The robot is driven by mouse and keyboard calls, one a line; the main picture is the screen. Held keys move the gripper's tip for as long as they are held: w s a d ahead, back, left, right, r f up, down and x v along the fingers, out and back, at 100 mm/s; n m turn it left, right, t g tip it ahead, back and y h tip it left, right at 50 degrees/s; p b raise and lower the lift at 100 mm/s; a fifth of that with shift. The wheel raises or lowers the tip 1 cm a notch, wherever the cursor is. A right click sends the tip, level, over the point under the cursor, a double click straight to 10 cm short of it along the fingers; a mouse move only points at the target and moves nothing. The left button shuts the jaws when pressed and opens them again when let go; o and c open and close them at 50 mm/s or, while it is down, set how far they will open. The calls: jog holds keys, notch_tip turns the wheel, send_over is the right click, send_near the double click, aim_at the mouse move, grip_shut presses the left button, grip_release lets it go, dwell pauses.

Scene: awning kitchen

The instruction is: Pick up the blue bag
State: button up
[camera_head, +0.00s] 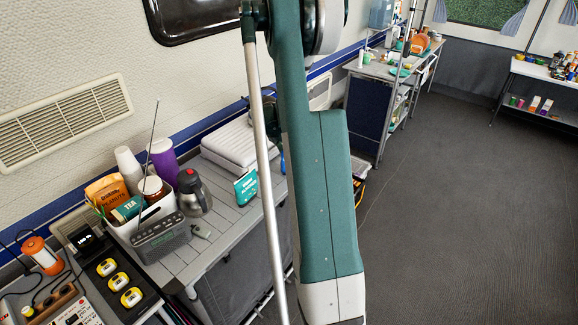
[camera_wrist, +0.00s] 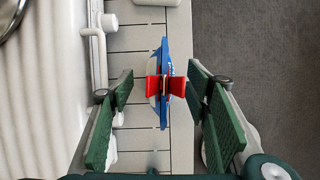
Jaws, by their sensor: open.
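A narrow blue thing (camera_wrist: 163,48), likely the blue bag seen from above, stands on the slatted grey table in the wrist view. Its sides are white, and a red piece (camera_wrist: 176,86) sits across its middle; I cannot tell whether this is part of it. My gripper (camera_wrist: 162,78) is open, with one green finger on each side of it and a gap on both sides. In the head view a small blue patch (camera_head: 283,162) shows beside my arm, which hides most of that area and my gripper.
A ribbed white item (camera_wrist: 45,90) lies close left of my gripper; dark floor is to the right. In the head view the table (camera_head: 222,222) also holds a teal box (camera_head: 246,187), a steel flask (camera_head: 194,194), a grey radio (camera_head: 160,238) and a filled white bin (camera_head: 150,217).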

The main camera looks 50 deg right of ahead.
jog(key=shift+x, duration=2.15)
jog(key=shift+c, duration=0.5)
jog(key=c, duration=0.8)
